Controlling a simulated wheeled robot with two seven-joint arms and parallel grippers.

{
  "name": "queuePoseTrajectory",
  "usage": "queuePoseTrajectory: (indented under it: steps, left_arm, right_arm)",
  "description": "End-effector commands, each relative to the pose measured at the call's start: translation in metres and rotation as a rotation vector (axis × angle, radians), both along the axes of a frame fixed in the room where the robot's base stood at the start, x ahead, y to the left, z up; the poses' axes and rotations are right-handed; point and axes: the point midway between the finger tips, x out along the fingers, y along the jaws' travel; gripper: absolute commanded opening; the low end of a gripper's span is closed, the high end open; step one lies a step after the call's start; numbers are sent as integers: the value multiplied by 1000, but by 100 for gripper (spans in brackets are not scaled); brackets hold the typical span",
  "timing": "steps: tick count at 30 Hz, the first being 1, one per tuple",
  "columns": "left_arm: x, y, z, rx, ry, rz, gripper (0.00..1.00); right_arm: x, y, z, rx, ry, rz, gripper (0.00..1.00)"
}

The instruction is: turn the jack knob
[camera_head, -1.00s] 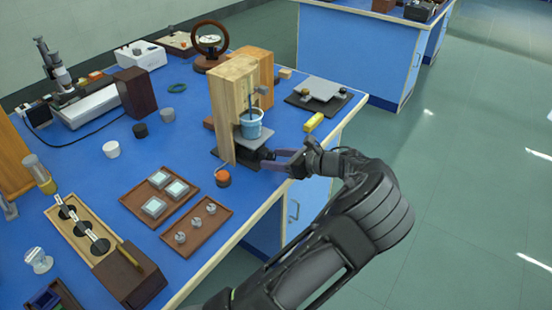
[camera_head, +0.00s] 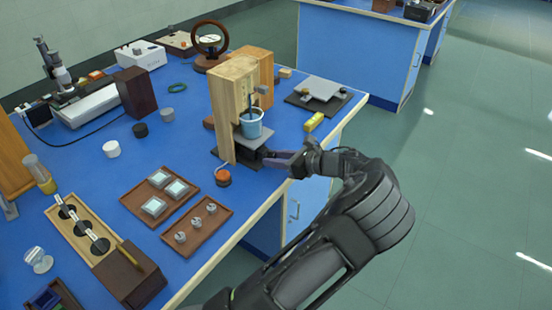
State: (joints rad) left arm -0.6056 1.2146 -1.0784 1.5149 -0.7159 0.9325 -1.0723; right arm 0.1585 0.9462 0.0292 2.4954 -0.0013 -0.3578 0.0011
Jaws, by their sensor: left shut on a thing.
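A small lab jack (camera_head: 251,151) stands under the wooden frame (camera_head: 236,104) near the bench's right edge. A light blue beaker (camera_head: 251,124) stands on its grey top plate, with a dark rod hanging down into it. My left gripper (camera_head: 270,158) reaches in from the right at the height of the jack's body. Its jaws are shut on the jack knob, which the fingers and the dark jack mostly hide. My right gripper is not in view.
Brown trays (camera_head: 196,225) sit nearer. The floor right of the bench is clear.

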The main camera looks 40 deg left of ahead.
Motion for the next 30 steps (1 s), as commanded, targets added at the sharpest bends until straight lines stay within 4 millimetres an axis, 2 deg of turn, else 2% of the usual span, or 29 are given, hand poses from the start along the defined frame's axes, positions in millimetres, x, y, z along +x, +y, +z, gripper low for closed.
queuePoseTrajectory:
  steps: [13, 30]
  left_arm:
    - [-1, -1, -2, 3, -192, -2, 0]
    - [-3, -1, -3, 12, -566, -2, 0]
  right_arm:
    - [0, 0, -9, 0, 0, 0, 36]
    - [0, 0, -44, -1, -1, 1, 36]
